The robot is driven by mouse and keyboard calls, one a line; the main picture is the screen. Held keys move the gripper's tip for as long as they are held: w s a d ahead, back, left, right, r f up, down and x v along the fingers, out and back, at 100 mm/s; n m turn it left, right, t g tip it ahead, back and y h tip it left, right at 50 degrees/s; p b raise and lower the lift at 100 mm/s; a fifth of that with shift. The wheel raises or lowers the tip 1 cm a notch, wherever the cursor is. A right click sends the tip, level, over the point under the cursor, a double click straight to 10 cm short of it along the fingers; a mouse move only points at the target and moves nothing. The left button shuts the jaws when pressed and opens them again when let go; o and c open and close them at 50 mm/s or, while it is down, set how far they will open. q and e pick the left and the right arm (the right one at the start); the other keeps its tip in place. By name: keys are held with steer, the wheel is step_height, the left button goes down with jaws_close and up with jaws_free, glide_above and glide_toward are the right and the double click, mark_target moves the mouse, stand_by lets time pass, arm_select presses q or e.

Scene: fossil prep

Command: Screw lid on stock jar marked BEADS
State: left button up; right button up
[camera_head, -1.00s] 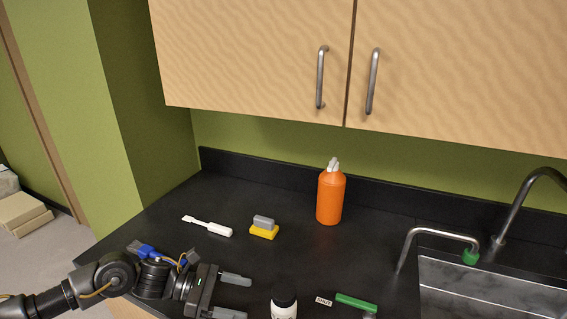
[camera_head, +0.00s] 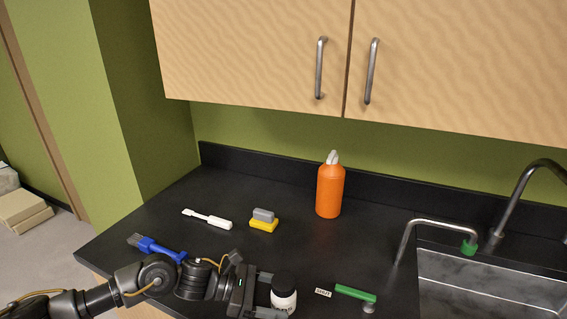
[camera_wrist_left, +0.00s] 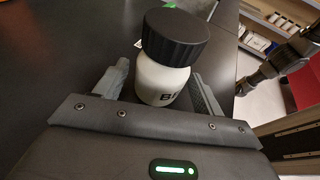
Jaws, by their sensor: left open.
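A white jar (camera_head: 284,301) with a black lid (camera_head: 284,283) on top stands upright on the black counter at the bottom of the head view. In the left wrist view the white jar (camera_wrist_left: 161,82) carries dark lettering starting with B, the rest hidden, under a wide ribbed black lid (camera_wrist_left: 176,37). I cannot tell how tight the lid is. My left gripper (camera_head: 271,294) is open, with one finger on each side of the jar; contact is not clear. It also shows in the left wrist view (camera_wrist_left: 158,92). My right gripper is not seen.
A blue brush (camera_head: 157,248), white tool (camera_head: 207,218), yellow-grey block (camera_head: 263,220) and orange bottle (camera_head: 329,190) are farther back. A sink (camera_head: 490,285) with taps is at right.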

arm_select(q)
steer(key=shift+d, duration=0.4)
steer(key=c, duration=1.5)
steer(key=shift+o, duration=0.2)
